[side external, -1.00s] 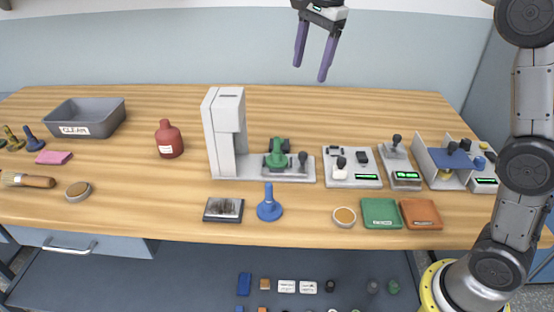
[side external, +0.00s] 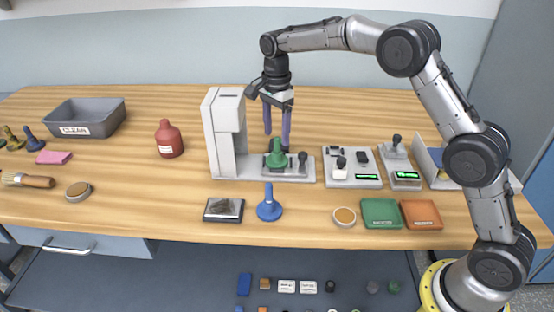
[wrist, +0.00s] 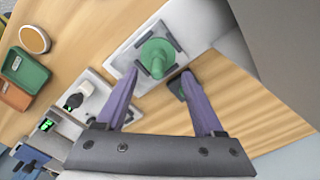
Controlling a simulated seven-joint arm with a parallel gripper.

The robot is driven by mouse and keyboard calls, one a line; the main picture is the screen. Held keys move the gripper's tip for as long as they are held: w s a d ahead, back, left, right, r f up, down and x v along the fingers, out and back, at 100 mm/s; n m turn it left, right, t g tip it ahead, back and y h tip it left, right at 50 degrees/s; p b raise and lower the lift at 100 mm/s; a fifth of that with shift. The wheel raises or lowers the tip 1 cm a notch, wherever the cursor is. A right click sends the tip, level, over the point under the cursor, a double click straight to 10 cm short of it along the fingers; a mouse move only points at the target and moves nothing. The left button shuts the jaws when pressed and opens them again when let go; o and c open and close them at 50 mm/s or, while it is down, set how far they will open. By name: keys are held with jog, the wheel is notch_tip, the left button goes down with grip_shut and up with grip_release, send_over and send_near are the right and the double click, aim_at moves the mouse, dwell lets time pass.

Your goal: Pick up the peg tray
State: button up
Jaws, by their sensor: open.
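No label I can read says peg tray, so I cannot tell which thing it is. A green knobbed piece (side external: 277,157) stands upright on the base of the white column machine (side external: 228,120). It also shows in the wrist view (wrist: 156,56), lying just ahead of and between my fingertips. My gripper (side external: 277,139) is open and empty, pointing down close to the green piece; contact is not visible. A green tray (side external: 381,214) and an orange tray (side external: 420,214) lie side by side at the front right.
A grey CLEAN bin (side external: 86,119) and a red bottle (side external: 169,141) stand at left. The white machine column rises left of my gripper. Small devices with knobs (side external: 351,168) stand to the right. The table behind the bottle is clear.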

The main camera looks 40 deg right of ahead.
aim_at(277, 151)
jog(key=shift+s+f, duration=0.2)
jog(key=shift+f, duration=2.9)
grip_shut()
